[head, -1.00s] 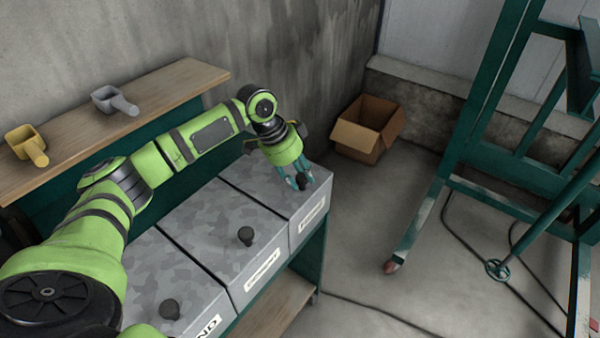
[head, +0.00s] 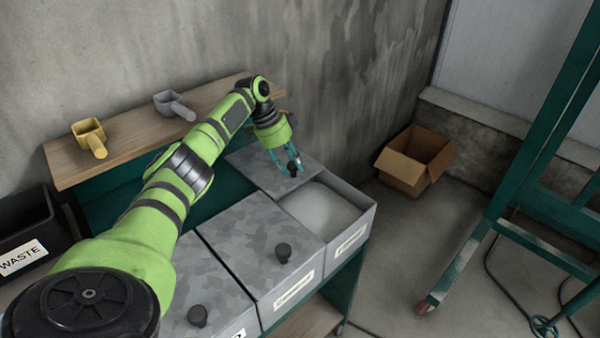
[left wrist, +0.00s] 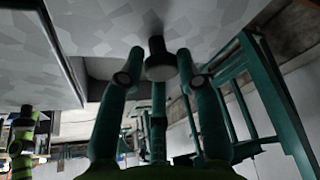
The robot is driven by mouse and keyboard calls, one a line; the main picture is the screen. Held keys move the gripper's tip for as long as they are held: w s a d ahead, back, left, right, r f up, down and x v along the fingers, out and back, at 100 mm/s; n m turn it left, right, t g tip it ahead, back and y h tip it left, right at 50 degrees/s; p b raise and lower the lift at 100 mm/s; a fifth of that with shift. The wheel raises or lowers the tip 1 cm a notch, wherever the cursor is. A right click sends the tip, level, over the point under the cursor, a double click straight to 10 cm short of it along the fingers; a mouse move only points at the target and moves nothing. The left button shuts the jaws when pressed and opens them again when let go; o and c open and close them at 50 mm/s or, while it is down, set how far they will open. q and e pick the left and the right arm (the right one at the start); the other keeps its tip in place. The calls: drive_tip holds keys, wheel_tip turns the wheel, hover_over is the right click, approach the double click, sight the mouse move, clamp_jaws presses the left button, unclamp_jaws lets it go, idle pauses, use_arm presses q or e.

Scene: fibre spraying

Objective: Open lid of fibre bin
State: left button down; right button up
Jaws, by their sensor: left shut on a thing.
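The rightmost grey bin (head: 352,238) in the row stands partly open in the head view; its label is too small to read. Pale white material (head: 318,208) shows inside. Its mottled grey lid (head: 262,174) is set back towards the wall, still over the rear part. My left gripper (head: 289,163) is shut on the lid's dark knob (head: 295,171). In the left wrist view the knob (left wrist: 160,66) sits between the fingers, under the lid surface (left wrist: 100,28). My right gripper is not in view.
Two neighbouring bins have shut lids with dark knobs (head: 283,252) (head: 198,316). A wooden shelf (head: 130,140) behind holds a yellow scoop (head: 89,135) and a grey scoop (head: 172,103). A black waste bin (head: 25,225) is at left. A cardboard box (head: 413,160) and green frame (head: 510,180) stand right.

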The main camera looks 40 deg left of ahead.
use_arm(q)
drive_tip(key=shift+w+a+r+b, duration=0.15)
drive_tip(key=shift+w+a+b, duration=0.05)
drive_tip(key=shift+a, duration=0.25)
drive_tip(key=shift+w+a+r+b, duration=0.15)
drive_tip(key=shift+w+a, duration=0.05)
drive_tip(key=shift+a, duration=0.2)
drive_tip(key=c, duration=0.9)
unclamp_jaws()
drive_tip(key=shift+d, duration=0.1)
drive_tip(key=shift+f, duration=0.1)
drive_tip(key=shift+s, duration=0.1)
